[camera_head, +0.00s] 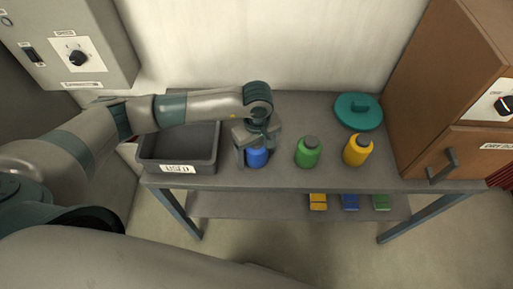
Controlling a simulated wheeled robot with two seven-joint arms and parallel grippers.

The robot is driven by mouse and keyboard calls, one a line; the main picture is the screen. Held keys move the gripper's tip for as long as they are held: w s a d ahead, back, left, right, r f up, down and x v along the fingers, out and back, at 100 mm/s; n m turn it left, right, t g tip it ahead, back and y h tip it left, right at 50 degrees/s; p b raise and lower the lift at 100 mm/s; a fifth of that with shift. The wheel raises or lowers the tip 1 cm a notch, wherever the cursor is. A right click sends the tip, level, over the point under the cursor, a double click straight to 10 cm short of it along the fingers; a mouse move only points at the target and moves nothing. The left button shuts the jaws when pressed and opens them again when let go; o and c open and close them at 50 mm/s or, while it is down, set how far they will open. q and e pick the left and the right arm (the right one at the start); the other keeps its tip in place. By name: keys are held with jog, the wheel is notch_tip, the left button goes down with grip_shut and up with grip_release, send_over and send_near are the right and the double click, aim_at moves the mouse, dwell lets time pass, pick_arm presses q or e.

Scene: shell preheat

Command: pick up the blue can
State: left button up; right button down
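The blue can (257,158) stands upright on the grey table, between the grey bin and the green can. My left gripper (256,150) reaches in from the left and points down over the blue can. Its fingers are at either side of the can and hide its top. I cannot tell whether the fingers touch the can or are still apart from it. My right gripper is not in view.
A green can (308,152) and a yellow can (357,149) stand to the right. A teal lid (358,111) lies behind them. The bin (179,151) labelled USED is left. A brown cabinet (455,80) bounds the right. Coloured blocks lie on the lower shelf (260,205).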

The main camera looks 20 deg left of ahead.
aim_at(258, 146)
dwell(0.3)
pick_arm(q)
jog(key=c, duration=1.4)
jog(key=shift+r, duration=0.1)
jog(key=shift+r+b, duration=0.75)
jog(key=shift+d+r+b, duration=0.25)
jog(key=shift+r+b, duration=0.55)
jog(key=shift+r, duration=0.4)
jog(key=s+d+r+b, duration=0.1)
jog(key=d+r, duration=0.1)
jog(key=d, duration=0.1)
jog(key=s+d+r+b, duration=0.2)
jog(key=d, duration=0.2)
jog(key=s+d+r+b, duration=0.1)
jog(key=d+r, duration=0.2)
jog(key=shift+s+d+b, duration=0.15)
jog(key=shift+s+b, duration=0.15)
